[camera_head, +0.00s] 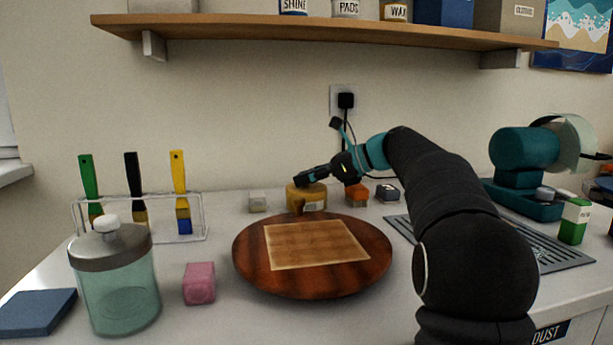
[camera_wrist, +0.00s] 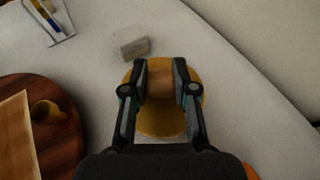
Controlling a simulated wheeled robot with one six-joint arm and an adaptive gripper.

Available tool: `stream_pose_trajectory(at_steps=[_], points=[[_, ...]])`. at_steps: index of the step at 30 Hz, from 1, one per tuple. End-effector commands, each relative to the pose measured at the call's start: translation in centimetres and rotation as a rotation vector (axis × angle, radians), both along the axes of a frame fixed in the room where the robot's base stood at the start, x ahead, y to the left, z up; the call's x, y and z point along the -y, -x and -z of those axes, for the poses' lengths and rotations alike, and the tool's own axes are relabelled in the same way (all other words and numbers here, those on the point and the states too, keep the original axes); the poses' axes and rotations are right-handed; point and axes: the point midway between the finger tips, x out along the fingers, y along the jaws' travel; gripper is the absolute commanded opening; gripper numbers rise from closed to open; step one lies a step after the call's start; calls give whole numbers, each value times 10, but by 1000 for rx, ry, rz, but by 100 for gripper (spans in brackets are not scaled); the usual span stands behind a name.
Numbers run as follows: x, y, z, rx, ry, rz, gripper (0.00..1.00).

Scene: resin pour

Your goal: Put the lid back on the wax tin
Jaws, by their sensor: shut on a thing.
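The yellow round wax tin (camera_head: 307,199) stands behind the round wooden board, with a pale label on its front. My gripper (camera_head: 301,182) is right over its top. In the wrist view my gripper (camera_wrist: 160,83) is shut on a tan knob-like part (camera_wrist: 160,86) of the lid, between its fingertips. A yellow disc (camera_wrist: 160,122) shows around and below the fingers. Lid and tin look alike in colour here, and I cannot tell whether the lid rests on the tin or hangs just above it. The fingers hide part of the top.
The round wooden board (camera_head: 255,268) bears a pale square panel and a small brownish-yellow piece (camera_wrist: 47,112). A grey block (camera_head: 257,201) is left of the tin, an orange block (camera_head: 357,195) right. A glass jar (camera_head: 118,290) and pink block (camera_head: 199,284) stand at the front left.

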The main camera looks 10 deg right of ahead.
Motion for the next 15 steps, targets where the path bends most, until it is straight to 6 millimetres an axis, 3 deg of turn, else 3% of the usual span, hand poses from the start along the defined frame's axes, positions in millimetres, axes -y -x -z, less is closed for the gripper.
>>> stream_pose_trajectory(at_steps=[11, 12, 15], points=[[0, 0, 0, 0, 0, 0, 0], [0, 0, 0, 0, 0, 0, 29], [0, 0, 0, 0, 0, 0, 54]])
